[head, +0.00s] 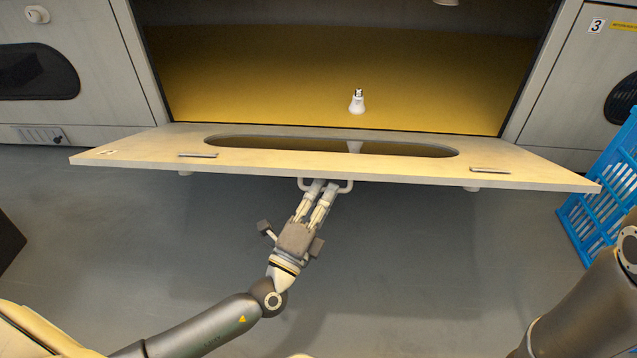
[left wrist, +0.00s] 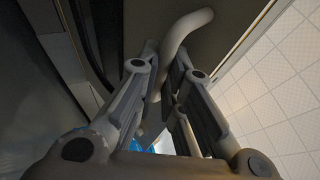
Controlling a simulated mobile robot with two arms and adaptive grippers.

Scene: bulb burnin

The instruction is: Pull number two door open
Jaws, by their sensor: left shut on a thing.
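The door (head: 300,168) of the middle chamber is swung down and lies nearly level, with a long oval window in it. A pale bar handle (head: 345,186) sits at its front edge. My left gripper (head: 320,186) is shut on this handle from below and in front. In the left wrist view the curved handle (left wrist: 185,30) runs down between the fingers of my left gripper (left wrist: 165,75). The open chamber (head: 320,75) has a yellow-brown inside. My right gripper is out of view; only part of my right arm shows at the lower right.
A white bulb (head: 357,103) shows in the open chamber, and part of another shows at the top edge. A chamber door labelled 3 (head: 597,26) is closed at the right. A blue crate (head: 600,195) stands at the right. Grey floor (head: 420,260) is clear below the door.

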